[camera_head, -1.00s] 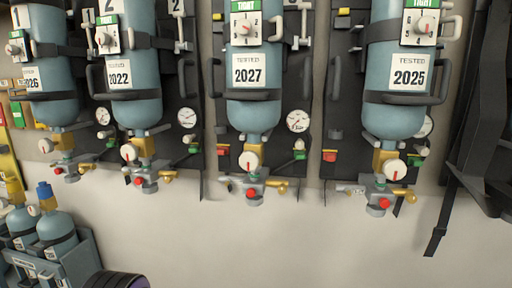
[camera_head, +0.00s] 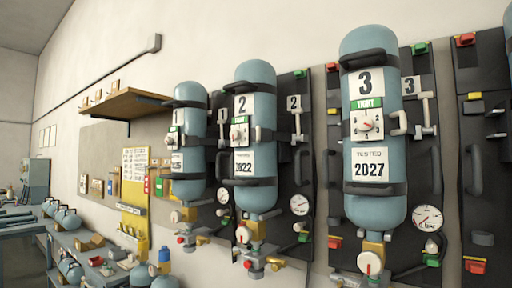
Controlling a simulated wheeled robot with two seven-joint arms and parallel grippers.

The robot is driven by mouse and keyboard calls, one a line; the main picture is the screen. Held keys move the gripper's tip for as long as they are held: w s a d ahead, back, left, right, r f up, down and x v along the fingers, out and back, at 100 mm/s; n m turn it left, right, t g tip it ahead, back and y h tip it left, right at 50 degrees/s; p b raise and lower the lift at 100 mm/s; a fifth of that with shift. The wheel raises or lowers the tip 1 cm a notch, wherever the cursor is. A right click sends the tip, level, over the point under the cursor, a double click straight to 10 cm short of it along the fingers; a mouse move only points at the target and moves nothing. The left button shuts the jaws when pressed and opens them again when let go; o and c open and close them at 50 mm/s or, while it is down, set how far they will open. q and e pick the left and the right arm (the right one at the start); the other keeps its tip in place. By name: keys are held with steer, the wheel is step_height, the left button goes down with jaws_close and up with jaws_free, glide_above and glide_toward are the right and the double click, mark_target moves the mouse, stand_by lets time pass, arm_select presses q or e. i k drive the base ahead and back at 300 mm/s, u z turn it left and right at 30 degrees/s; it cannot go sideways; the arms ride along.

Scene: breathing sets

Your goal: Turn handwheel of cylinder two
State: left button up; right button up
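Cylinder two (camera_head: 256,195) is a blue-grey bottle hanging upright on a dark backboard, left of the picture's middle. It bears a number 2 plate and a label ending in 022. At its lower end is a brass valve with a cream round handwheel (camera_head: 243,234) that has a red mark. A red knob (camera_head: 248,264) sits on the fitting below it. Neither of my grippers is in view, and nothing touches the handwheel.
Cylinder one (camera_head: 188,140) hangs to the left and cylinder three (camera_head: 375,205), tested 2027, to the right. Pressure gauges (camera_head: 299,204) sit beside them. A wooden shelf (camera_head: 128,103) juts from the wall. A bench with small bottles (camera_head: 66,216) stands at far left.

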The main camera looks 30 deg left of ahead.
mark_target(244, 234)
steer(key=u, duration=1.05)
steer(key=i, duration=0.3)
steer(key=z, duration=0.55)
